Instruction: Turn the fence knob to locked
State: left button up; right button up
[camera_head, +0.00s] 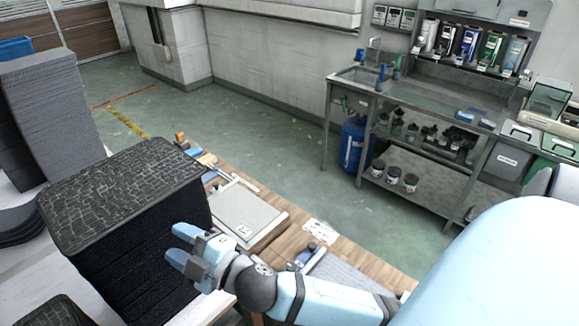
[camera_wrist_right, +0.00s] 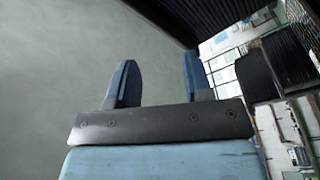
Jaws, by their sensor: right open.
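My right gripper (camera_head: 180,245) is open and empty, with its two blue fingers apart, in front of the stack of black textured panels (camera_head: 125,195). It shows in the right wrist view (camera_wrist_right: 158,80) too, with nothing between the fingers. I cannot make out the fence knob for sure in either view. A small blue-grey fitting (camera_head: 305,254) sits on the wooden bench beyond my right forearm, too small to identify. A light flat board (camera_head: 243,213) lies on the bench, with a pale bar-like part (camera_head: 237,183) at its far side. My left gripper is not in view.
Grey stacked panels (camera_head: 55,110) stand at the left. A steel sink bench (camera_head: 425,115) with bottles and a blue cylinder (camera_head: 352,145) stands at the back right. The green floor (camera_head: 265,130) between the benches is clear.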

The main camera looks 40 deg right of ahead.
jog(key=s+a+n+g+y, duration=0.1)
jog(key=a+n+g+y, duration=0.4)
jog(key=a+n+y, duration=0.6)
jog(key=n+g+h, duration=1.6)
jog(key=n+h, duration=0.4)
jog(key=h, duration=0.1)
send_near(291, 266)
jog(key=p+x, duration=0.2)
jog(key=x, duration=0.5)
jog(key=shift+f+p, duration=0.25)
jog(key=shift+p, duration=0.15)
jog(key=shift+s+d+f, duration=0.15)
jog(key=shift+d+f, duration=0.05)
jog(key=shift+f, duration=0.6)
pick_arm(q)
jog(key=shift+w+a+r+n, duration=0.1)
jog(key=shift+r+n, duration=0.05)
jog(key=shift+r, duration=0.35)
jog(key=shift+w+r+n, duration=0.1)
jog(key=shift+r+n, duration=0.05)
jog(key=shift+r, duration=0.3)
pick_arm(e)
jog(key=shift+c, duration=0.2)
